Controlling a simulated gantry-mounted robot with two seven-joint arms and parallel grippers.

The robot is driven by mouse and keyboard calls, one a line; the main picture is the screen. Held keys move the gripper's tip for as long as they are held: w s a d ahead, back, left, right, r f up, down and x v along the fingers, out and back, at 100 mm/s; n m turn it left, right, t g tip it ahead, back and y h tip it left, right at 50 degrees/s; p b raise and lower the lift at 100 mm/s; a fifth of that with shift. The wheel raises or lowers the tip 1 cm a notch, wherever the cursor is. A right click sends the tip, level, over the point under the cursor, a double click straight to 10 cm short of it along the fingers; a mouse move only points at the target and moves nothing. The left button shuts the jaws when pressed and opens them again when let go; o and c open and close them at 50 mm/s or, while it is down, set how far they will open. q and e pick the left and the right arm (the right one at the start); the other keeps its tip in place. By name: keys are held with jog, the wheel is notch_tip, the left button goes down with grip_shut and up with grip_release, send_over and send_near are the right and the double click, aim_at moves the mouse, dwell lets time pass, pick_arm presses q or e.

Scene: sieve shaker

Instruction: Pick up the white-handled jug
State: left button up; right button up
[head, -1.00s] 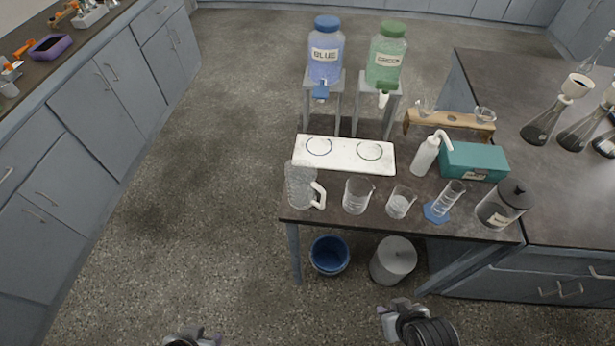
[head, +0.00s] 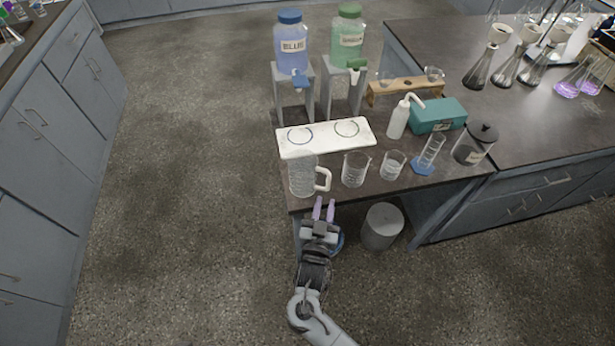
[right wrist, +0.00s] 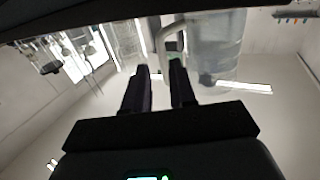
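The clear jug (head: 302,177) with a white handle (head: 324,180) stands upright at the front left corner of the dark table, its handle to the right. My right gripper (head: 324,208) is just in front of the table edge, below the handle in the head view. Its two fingers are parted with nothing between them. In the right wrist view, the jug (right wrist: 218,45) is at the upper right, and its white handle (right wrist: 162,42) shows beyond the gap between the open fingers (right wrist: 160,75). My left gripper is not in view.
Two beakers (head: 355,170) (head: 392,165) stand right of the jug, with a graduated cylinder (head: 430,152) and a lidded jar (head: 474,145) farther right. A white board (head: 325,138) with two rings lies behind. A grey bin (head: 381,227) stands under the table. Floor at left is clear.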

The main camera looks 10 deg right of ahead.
aim_at(327, 186)
jog(key=x, duration=0.4)
jog(key=shift+b, duration=0.3)
jog(key=shift+r+b+x, duration=0.2)
jog(key=shift+b+x, duration=0.35)
jog(key=shift+x, duration=2.05)
jog(key=shift+a, duration=0.1)
grip_shut()
jog(key=shift+r, duration=0.1)
